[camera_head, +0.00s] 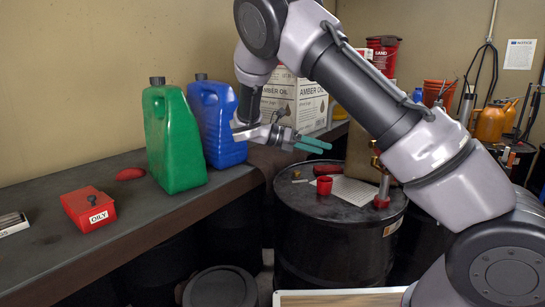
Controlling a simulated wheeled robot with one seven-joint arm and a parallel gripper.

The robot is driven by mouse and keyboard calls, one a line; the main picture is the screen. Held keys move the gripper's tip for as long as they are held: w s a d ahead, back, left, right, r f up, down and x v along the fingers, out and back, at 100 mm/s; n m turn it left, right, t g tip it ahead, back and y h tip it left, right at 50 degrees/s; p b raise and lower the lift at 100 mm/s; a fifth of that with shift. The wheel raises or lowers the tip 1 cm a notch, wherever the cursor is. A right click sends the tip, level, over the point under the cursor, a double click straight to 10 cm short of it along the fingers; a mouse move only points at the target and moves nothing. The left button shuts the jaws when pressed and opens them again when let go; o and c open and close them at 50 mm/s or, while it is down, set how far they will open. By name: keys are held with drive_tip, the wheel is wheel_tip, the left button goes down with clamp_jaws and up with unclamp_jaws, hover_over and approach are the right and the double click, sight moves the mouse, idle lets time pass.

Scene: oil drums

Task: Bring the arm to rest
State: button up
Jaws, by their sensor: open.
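My arm reaches up from the lower right, bends at the top and comes down to my gripper (312,145). My gripper points right, with two teal fingertips a little apart and nothing between them. It hangs in the air in front of the cardboard boxes and above the back of the black drum (335,218). The blue jug (222,115) stands on the bench just left of my gripper; I cannot tell whether they touch. The green jug (173,140) stands left of the blue one.
The drum bears a red cup (324,185), a paper sheet and a red-based fitting (382,190). Boxes marked AMBER OIL (300,97) stand behind. Orange containers (490,122) are at right.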

drive_tip(key=s+d+r+m+g+y, duration=0.2)
drive_tip(key=s+d+r+m+y, duration=0.5)
drive_tip(key=s+d+m+y, duration=0.4)
drive_tip(key=s+r+m+t+y, duration=0.5)
drive_tip(key=s+r+m+t, duration=0.3)
drive_tip(key=m, duration=1)
drive_tip(key=s+r, duration=0.3)
drive_tip(key=s, duration=0.3)
drive_tip(key=shift+m+y, duration=0.3)
drive_tip(key=shift+m, duration=0.1)
